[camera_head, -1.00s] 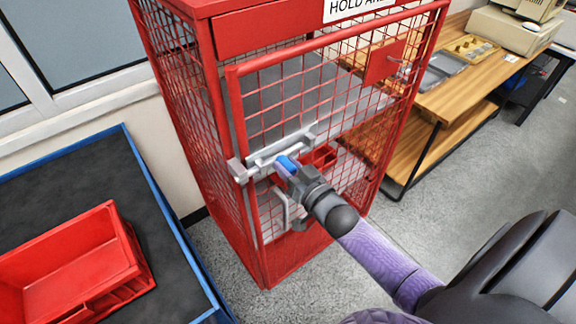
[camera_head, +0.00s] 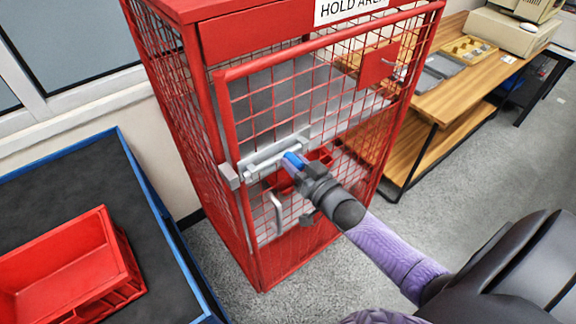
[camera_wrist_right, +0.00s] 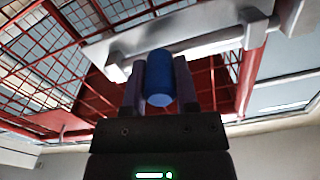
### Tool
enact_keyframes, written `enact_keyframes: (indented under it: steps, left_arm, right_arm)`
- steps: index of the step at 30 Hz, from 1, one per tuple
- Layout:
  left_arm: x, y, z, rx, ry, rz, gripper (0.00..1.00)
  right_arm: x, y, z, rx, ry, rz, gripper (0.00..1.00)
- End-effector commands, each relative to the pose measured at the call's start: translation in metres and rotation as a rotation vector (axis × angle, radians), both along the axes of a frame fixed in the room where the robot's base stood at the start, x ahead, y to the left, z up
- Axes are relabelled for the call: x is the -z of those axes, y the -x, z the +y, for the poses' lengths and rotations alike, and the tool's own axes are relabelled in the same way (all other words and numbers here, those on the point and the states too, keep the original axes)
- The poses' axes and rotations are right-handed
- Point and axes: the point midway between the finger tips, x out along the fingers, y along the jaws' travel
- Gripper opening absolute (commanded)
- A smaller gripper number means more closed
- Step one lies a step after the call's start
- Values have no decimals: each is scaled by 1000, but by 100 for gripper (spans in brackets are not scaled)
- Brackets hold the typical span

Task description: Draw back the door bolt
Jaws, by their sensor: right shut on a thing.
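The door bolt (camera_head: 262,163) is a silver bar on a silver mount across the left side of the red mesh door. Its blue knob (camera_head: 294,160) sticks out towards me. My right gripper (camera_head: 300,170) is shut on the blue knob, near the right part of the mount. In the right wrist view the knob (camera_wrist_right: 160,78) sits between the two dark fingers, with the silver bolt mount (camera_wrist_right: 190,42) behind it. A silver keeper (camera_head: 229,177) sits on the cage post left of the mount. Whether the bar's tip still enters it is too small to tell. My left gripper is out of view.
The red mesh cage (camera_head: 265,262) stands upright, with a silver door handle (camera_head: 277,213) below the bolt. A blue-edged cart (camera_head: 150,185) with a red bin (camera_head: 105,255) is at left. A wooden bench (camera_head: 450,95) stands at right. Grey floor is clear at right.

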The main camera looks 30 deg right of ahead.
Motion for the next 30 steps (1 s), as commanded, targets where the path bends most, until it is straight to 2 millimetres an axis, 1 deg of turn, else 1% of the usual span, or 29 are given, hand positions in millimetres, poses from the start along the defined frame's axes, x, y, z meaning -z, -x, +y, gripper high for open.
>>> enact_keyframes:
  steps: [1,5,10,11,12,14,15,23,25,28,30]
  left_arm:
    - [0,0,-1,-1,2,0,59]
    - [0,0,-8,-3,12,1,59]
    - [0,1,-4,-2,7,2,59]
    - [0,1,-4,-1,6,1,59]
    - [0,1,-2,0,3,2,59]
    - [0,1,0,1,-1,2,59]
    - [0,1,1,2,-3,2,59]
    - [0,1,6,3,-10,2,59]
    - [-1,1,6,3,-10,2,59]
    - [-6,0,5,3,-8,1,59]
    - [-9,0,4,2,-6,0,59]
  right_arm:
    - [0,0,-4,1,1,1,0]
    - [0,-1,-8,3,0,1,0]
    - [0,-1,-8,4,0,0,0]
    - [0,-1,-8,4,0,0,44]
    - [0,-1,-8,4,0,0,52]
    - [0,-1,-8,3,0,0,65]
    - [0,-1,-8,3,0,0,73]
    - [0,0,-7,1,-1,-1,73]
    - [0,4,-7,1,-1,0,73]
    - [-1,18,-8,2,-1,2,73]
    - [-1,33,-9,2,-1,2,73]
